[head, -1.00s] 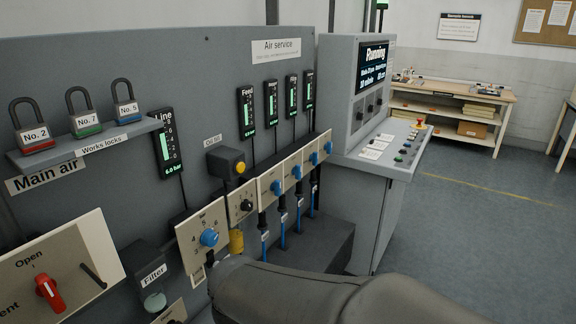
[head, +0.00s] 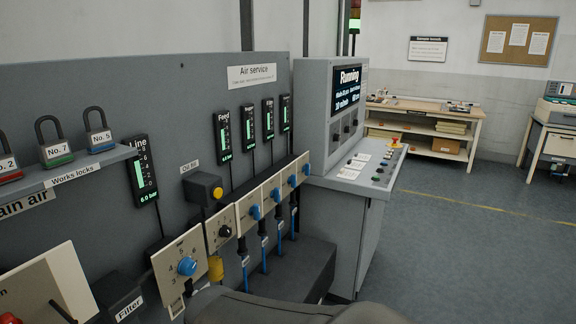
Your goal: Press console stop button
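The console (head: 312,115) is a grey cabinet right of the air service panel. Its screen (head: 346,90) reads "Running". Its sloped desk (head: 327,176) carries white labels and several small buttons (head: 378,170), among them dark, green and red ones. A red mushroom-shaped button (head: 396,140) on a yellow base stands at the desk's far end. The labels are too small to read, so I cannot tell which button is marked stop. A dark grey part of my arm shows at the bottom edge. My gripper is not in view.
The air service panel (head: 200,85) fills the left, with padlocks (head: 55,148), gauges, blue knobs (head: 187,266) and hoses projecting. A grey block (head: 297,268) stands below the hoses. A workbench (head: 425,114) is at the back. The floor (head: 450,240) right of the console is clear.

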